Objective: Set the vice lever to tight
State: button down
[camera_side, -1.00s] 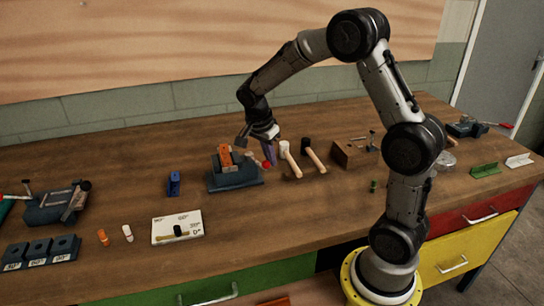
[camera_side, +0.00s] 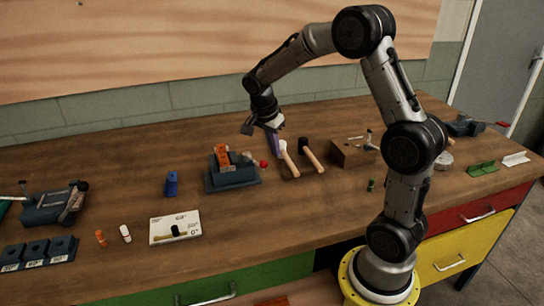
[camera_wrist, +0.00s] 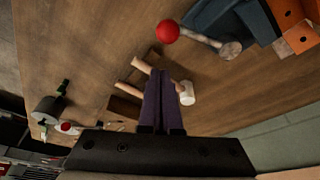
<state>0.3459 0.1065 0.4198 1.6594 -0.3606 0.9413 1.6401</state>
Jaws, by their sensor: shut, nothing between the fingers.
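The vice (camera_side: 232,181) is a dark blue block with orange jaw pieces (camera_side: 223,155), standing mid-bench; part of it shows at the top right of the wrist view (camera_wrist: 262,18). Its lever (camera_wrist: 201,39) is a short pale bar with a red ball knob (camera_wrist: 168,30) at its end; in the side view the knob (camera_side: 264,163) points right from the vice. My gripper (camera_side: 276,152) is above the bench, behind and right of the knob. Its purple fingers (camera_wrist: 163,76) are closed together with nothing between them. In the wrist view they are apart from the lever.
Two mallets, one white-headed (camera_side: 283,146) and one black-headed (camera_side: 304,143), lie right of the vice near my fingers. A blue part (camera_side: 171,184) and a white marked plate (camera_side: 174,228) are to the left.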

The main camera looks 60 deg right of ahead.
jog(key=v, duration=0.6)
jog(key=shift+r, duration=0.4)
jog(key=shift+w, duration=0.1)
jog(key=s+a+r+n+t, duration=0.4)
jog(key=s+a+r+n, duration=0.1)
jog(key=s+a+r, duration=0.5)
jog(key=s+a+f+n+t+y, duration=0.1)
jog(key=s+a+f+n, duration=0.2)
jog(key=n, duration=0.4)
jog(key=s+a+f+n+t+y, duration=0.1)
jog(key=s+a+f+n+y, duration=0.1)
jog(key=s+n, duration=0.4)
jog(key=a+f+n, duration=0.1)
jog(key=a+n, duration=0.1)
jog(key=shift+s+a+f, duration=0.35)
